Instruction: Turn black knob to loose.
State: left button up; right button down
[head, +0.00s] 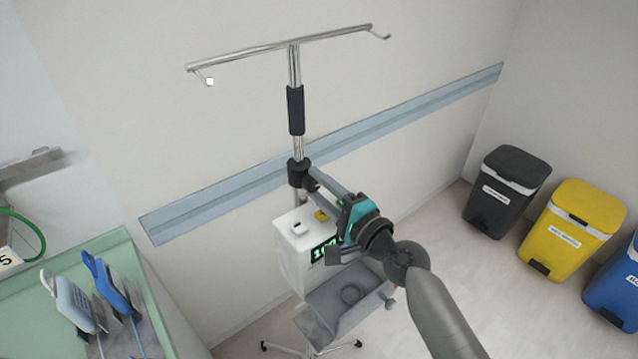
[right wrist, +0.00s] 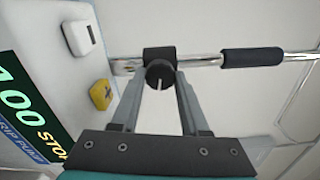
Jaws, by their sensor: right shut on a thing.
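The black knob (right wrist: 159,75) sits on the black collar of the metal drip pole and shows in the right wrist view with a pale line on its face. That line stands nearly upright in the picture. My right gripper (right wrist: 161,80) has one finger on each side of the knob and is shut on it. In the head view the right gripper (head: 309,179) reaches the black collar (head: 297,170) from the lower right, and its fingers hide most of the knob. My left gripper is not in view.
A white pump box (head: 290,248) with a green display and a yellow button (head: 321,215) stands just below my right gripper. A grey tray (head: 345,300) is under it. Bins (head: 506,190) stand at the right, and a green-topped counter (head: 120,252) at the left.

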jog(key=shift+m+p, duration=0.45)
jog(key=shift+m, duration=1.45)
jog(key=shift+c, duration=2.1)
grip_release()
jog(key=b+v, duration=0.3)
jog(key=v, duration=1.2)
jog(key=shift+s, duration=0.1)
